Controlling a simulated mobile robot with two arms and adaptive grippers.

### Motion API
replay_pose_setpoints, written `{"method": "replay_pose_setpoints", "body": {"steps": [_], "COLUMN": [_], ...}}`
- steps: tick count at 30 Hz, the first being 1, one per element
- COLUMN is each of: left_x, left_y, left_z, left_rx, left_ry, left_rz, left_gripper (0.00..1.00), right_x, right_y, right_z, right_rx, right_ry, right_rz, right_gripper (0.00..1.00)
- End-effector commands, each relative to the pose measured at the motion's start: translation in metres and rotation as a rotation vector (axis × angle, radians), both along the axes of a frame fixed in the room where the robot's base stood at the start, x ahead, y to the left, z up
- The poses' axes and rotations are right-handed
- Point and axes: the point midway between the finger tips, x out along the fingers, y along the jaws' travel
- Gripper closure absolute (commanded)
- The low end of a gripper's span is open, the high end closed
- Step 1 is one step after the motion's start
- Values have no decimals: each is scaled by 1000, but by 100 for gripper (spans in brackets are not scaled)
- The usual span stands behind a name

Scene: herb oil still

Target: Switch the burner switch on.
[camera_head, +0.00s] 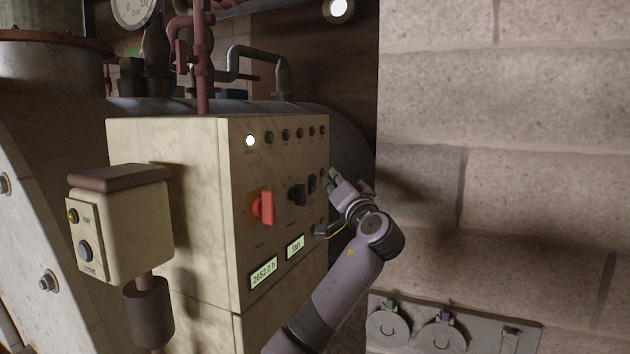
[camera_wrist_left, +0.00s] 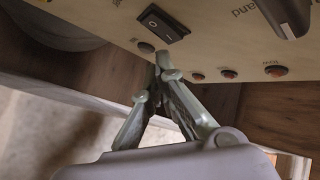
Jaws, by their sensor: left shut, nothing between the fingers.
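The cream control cabinet (camera_head: 285,160) carries a small black rocker switch (camera_head: 311,183) at the right of its front, also close in the left wrist view (camera_wrist_left: 163,23), with I and O marks. I take this as the burner switch; its label is not readable, and I cannot tell which side is pressed. My left gripper (camera_head: 335,178) is at the cabinet's right edge, just right of the rocker. In the left wrist view, its fingertips (camera_wrist_left: 163,70) meet, empty, below the rocker in the picture and appear apart from it. My right gripper is not in view.
A black selector knob (camera_head: 297,195) and a red rotary switch (camera_head: 264,207) sit left of the rocker. One lamp (camera_head: 250,141) in the top row glows white. A button box (camera_head: 118,225) stands in front at left. A brick wall (camera_head: 500,160) is at right.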

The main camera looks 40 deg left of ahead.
Motion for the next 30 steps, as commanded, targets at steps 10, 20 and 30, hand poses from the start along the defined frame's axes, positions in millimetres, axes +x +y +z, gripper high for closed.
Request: {"method": "replay_pose_setpoints", "body": {"steps": [10,20,30], "left_x": [0,0,0], "left_y": [0,0,1], "left_z": [0,0,0], "left_rx": [0,0,-1], "left_ry": [0,0,-1], "left_rz": [0,0,0], "left_gripper": [100,100,100], "right_x": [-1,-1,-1], "right_y": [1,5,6], "right_z": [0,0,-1], "right_rx": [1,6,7], "right_ry": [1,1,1], "right_rz": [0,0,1], "right_gripper": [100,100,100]}}
